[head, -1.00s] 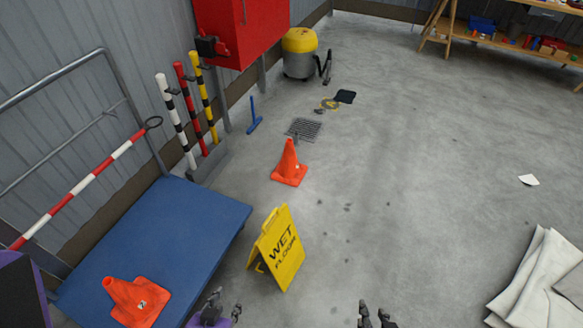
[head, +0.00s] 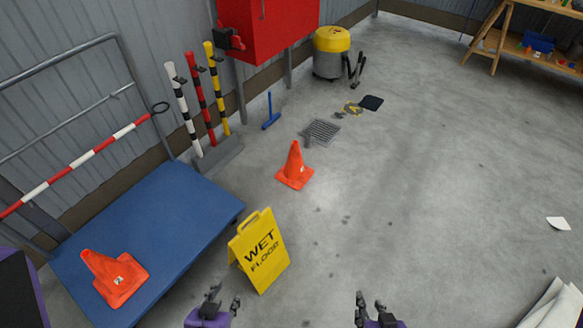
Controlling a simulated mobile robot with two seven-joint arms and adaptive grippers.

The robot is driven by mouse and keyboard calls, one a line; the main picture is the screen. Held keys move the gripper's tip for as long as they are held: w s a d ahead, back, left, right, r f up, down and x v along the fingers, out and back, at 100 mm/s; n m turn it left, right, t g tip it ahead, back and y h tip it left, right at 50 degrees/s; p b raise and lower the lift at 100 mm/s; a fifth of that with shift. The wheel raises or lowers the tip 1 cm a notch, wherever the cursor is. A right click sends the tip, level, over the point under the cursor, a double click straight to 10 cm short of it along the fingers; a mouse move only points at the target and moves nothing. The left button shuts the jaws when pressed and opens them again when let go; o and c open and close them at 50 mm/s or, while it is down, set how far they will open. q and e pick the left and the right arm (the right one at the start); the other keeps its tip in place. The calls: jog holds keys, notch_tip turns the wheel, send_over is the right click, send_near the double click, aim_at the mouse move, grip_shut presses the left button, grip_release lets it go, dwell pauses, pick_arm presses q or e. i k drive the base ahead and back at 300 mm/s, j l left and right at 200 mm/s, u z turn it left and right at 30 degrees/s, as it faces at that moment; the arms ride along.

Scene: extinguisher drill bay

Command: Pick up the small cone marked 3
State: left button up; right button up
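Two orange cones are in the head view. One cone (head: 105,272) stands tilted-looking on the blue platform (head: 165,215) at the left; it has a small pale label whose number I cannot read. The other cone (head: 294,162) stands on the floor near the drain, with a tiny pale mark too small to read. My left gripper (head: 224,298) is at the bottom edge, fingers apart and empty, right of the platform and below the wet floor sign. My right gripper (head: 371,303) is at the bottom centre-right, fingers apart and empty. Neither touches a cone.
A yellow wet floor sign (head: 260,250) stands between the platform and open floor. Striped posts (head: 190,105), a red cabinet (head: 270,25) and a yellow-grey vacuum (head: 331,55) line the wall. A pale cloth (head: 556,308) lies at bottom right. The middle floor is mostly clear.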

aim_at(294, 174)
jog(key=i+l+u, duration=0.15)
jog(key=l, duration=0.2)
jog(key=i+l+u, duration=0.15)
jog(key=l, duration=0.15)
jog(key=i+l+u, duration=0.1)
jog(key=l, duration=0.3)
jog(key=i+l+u, duration=0.25)
jog(key=i+l, duration=0.15)
jog(key=l, duration=0.2)
jog(key=i+l+u, duration=0.15)
jog(key=l, duration=0.2)
jog(key=i+l+u, duration=0.1)
jog(key=l, duration=0.25)
jog(key=i+l+u, duration=0.15)
jog(key=l, duration=0.25)
jog(key=i+l+u, duration=0.15)
jog(key=l, duration=0.2)
